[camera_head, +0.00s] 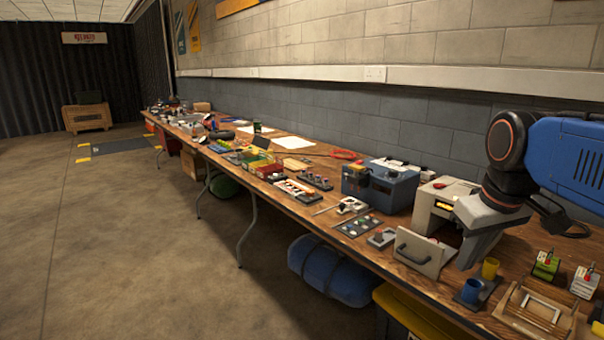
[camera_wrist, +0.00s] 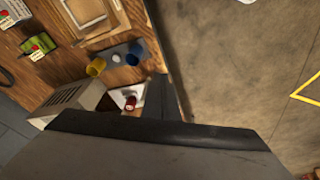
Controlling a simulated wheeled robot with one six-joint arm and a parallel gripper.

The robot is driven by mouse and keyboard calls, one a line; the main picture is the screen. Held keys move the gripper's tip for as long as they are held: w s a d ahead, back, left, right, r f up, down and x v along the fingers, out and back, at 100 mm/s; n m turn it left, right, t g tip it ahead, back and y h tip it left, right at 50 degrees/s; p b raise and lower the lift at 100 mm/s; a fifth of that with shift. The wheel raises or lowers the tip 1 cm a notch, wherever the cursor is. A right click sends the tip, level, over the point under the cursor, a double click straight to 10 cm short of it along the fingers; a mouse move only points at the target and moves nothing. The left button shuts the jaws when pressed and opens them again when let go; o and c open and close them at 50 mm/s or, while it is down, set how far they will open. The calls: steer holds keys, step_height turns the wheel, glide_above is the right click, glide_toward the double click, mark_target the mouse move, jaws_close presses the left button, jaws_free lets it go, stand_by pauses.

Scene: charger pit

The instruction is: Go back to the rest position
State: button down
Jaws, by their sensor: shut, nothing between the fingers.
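My gripper (camera_head: 466,262) hangs at the end of my blue arm, over the front edge of the long wooden table (camera_head: 330,222), at the right of the head view. Its fingers point down and are shut, with nothing seen between them. It is just right of a cream box (camera_head: 438,205) with a handled front panel (camera_head: 418,254). In the wrist view the dark fingers (camera_wrist: 157,84) stand out from the grey gripper body, beside the table edge. Whether the gripper touches the box cannot be told.
A blue cup (camera_head: 471,290) and a yellow cup (camera_head: 490,267) stand on a dark plate near my gripper. A wooden frame (camera_head: 535,312) lies to their right. A blue machine (camera_head: 380,186) and several small items crowd the table leftward. The concrete floor (camera_head: 150,255) is open.

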steer(key=s+a+f+m+t, duration=0.1)
steer(key=s+a+f+m, duration=0.1)
steer(key=s+f, duration=0.7)
step_height(320, 180, down, 4)
steer(key=shift+s+a+f+t, duration=0.25)
steer(key=shift+s+a+t, duration=0.05)
steer(key=shift+s, duration=0.05)
